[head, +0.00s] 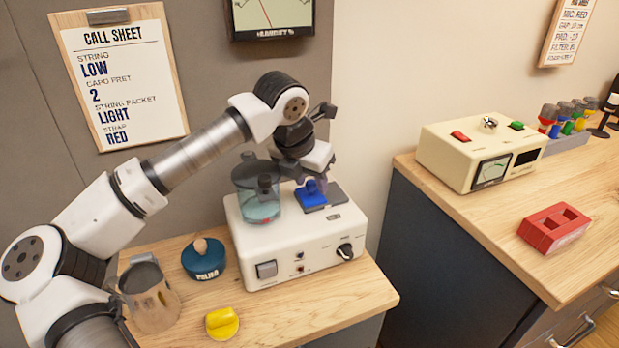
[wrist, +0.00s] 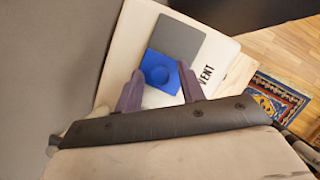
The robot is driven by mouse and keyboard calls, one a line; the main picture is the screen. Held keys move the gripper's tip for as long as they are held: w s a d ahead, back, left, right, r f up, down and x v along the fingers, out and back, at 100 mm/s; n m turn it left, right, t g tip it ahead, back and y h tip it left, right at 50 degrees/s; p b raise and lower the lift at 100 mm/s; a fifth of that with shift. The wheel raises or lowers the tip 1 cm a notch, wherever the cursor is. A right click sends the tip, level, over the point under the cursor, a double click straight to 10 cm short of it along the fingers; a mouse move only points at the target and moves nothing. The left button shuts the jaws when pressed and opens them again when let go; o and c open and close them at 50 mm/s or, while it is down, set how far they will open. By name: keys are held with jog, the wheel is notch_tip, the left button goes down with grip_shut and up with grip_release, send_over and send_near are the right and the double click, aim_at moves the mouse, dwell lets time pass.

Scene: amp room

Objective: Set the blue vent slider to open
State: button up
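The blue vent slider (head: 312,194) sits on top of a white device (head: 300,236), beside a dark grey plate. In the head view my gripper (head: 312,184) is right at the slider. I cannot tell whether the fingers touch it.
A clear teal-tinted container (head: 257,192) stands on the device, left of my gripper. A blue round tin (head: 203,260), a yellow knob-like piece (head: 222,323) and a metal pitcher (head: 150,298) are on the wooden top. A cream meter box (head: 481,150) and red block (head: 553,228) are on the right counter.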

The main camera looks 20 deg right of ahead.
aim_at(338, 187)
grip_shut()
jog(key=d+b, duration=0.2)
jog(key=d, duration=0.3)
jog(key=shift+d+r, duration=0.1)
jog(key=shift+d, duration=0.05)
jog(key=shift+o, duration=0.7)
grip_release()
jog(key=shift+d, duration=0.15)
